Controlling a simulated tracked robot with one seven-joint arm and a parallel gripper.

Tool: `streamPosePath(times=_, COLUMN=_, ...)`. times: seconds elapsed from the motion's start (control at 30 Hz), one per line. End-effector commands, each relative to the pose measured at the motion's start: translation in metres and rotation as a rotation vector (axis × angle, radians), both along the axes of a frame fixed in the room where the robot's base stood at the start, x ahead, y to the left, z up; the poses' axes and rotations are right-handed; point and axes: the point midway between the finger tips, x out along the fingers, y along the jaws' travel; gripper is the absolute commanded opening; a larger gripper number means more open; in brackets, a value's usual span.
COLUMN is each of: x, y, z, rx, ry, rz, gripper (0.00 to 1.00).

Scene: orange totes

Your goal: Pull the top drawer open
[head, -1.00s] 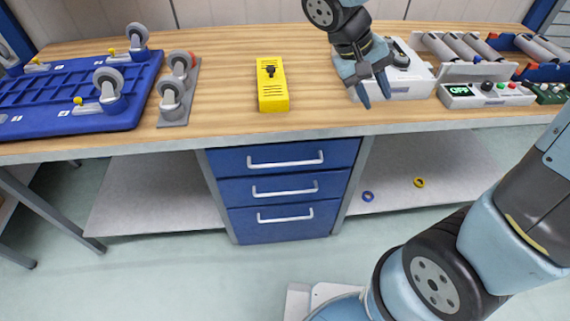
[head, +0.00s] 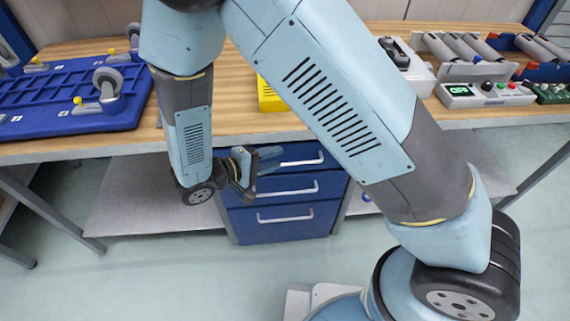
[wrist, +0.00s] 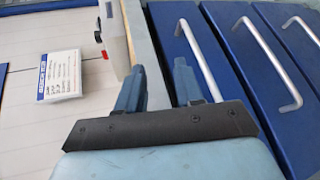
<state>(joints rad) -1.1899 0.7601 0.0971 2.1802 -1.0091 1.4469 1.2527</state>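The blue top drawer (head: 333,160) is shut, flush with the drawers below it, under the bench top. Its white bar handle (head: 305,162) shows only in part, since my arm covers its left end. My gripper (head: 270,160) is in front of the drawer's left part. In the wrist view my gripper (wrist: 159,66) is open, its two fingers apart with nothing held. There the top drawer (wrist: 166,35) lies ahead, and its handle (wrist: 201,55) passes just right of and beyond the right finger. I cannot tell whether they touch.
Two more blue drawers with bar handles, the middle (head: 330,186) and the bottom (head: 325,224), lie below. The wooden bench top (head: 75,47) overhangs above. A yellow box (head: 268,98) stands on it, partly behind my arm. The floor in front is clear.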

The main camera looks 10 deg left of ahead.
Motion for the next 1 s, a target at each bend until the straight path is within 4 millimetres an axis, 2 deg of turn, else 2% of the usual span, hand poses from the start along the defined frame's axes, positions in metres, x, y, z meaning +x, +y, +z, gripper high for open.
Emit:
streamPosePath(times=0.03, x=-0.010, y=0.010, z=-0.015, rx=-0.024, ry=-0.019, rz=0.051, gripper=0.36)
streamPosePath(times=0.2, x=-0.034, y=0.033, z=-0.050, rx=-0.058, ry=-0.084, rz=0.184, gripper=0.36)
streamPosePath(times=0.3, x=-0.044, y=0.042, z=-0.064, rx=-0.067, ry=-0.110, rz=0.238, gripper=0.36)
streamPosePath(times=0.47, x=-0.052, y=0.047, z=-0.075, rx=-0.072, ry=-0.130, rz=0.279, gripper=0.36)
streamPosePath(times=0.67, x=-0.039, y=0.039, z=-0.078, rx=-0.072, ry=-0.134, rz=0.281, gripper=0.36)
streamPosePath(times=1.0, x=0.010, y=0.008, z=-0.086, rx=-0.072, ry=-0.132, rz=0.281, gripper=0.36)
